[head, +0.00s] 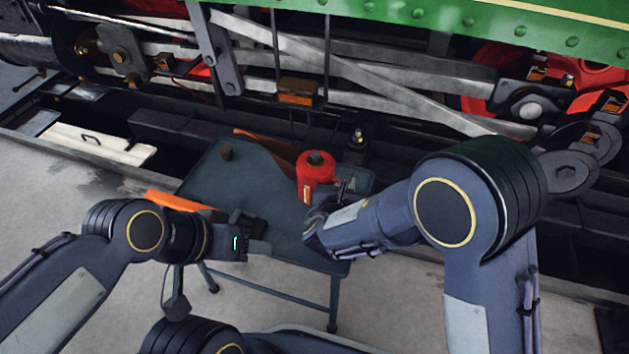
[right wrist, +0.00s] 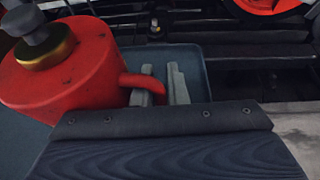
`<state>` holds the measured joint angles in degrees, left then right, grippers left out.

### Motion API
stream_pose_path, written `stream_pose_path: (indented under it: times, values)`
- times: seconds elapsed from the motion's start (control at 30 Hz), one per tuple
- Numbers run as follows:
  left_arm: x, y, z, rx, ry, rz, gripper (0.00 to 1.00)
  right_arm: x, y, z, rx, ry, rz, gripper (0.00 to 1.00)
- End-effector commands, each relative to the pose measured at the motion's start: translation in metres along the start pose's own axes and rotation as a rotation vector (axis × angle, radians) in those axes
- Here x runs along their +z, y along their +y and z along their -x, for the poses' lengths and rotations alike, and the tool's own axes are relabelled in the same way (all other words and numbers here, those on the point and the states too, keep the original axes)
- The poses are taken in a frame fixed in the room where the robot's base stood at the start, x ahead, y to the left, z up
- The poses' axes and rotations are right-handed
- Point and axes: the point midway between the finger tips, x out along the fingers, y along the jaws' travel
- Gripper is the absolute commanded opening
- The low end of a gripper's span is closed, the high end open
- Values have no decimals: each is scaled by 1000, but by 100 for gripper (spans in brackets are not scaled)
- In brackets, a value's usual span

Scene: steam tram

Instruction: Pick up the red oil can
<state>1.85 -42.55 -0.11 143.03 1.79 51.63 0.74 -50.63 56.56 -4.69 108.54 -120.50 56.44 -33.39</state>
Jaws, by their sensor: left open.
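The red oil can (head: 316,170) stands upright on the dark grey-green table, near its back right part. It has a dark cap and a brass collar, which show in the right wrist view, where the can (right wrist: 70,75) fills the left side. My right gripper (head: 343,188) is at the can's right side. In the right wrist view the can's red handle reaches in at the two grey fingers of the right gripper (right wrist: 163,85); whether they press on it is unclear. My left gripper (head: 262,236) is open and empty over the table's front left part, apart from the can.
An orange strip (head: 178,201) shows behind my left arm. The tram's rods and wheels (head: 500,90) stand close behind the table. The table's middle is clear.

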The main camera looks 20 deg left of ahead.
Motion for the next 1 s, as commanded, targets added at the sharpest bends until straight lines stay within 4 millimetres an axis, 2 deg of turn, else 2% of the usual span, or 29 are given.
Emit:
stream_pose_path:
  times: [0.03, 0.1, 1.0]
  values:
    - [0, 0, 0, 0, 0, 0, 50, 0, 0, 0, 0, 0, 0, 6]
    - [0, 0, 0, 0, 0, 0, 50, 0, 0, 0, 0, 0, 0, 0]
    - [0, 0, 0, 0, 0, 0, 50, 0, 0, 0, 0, 1, 0, 0]
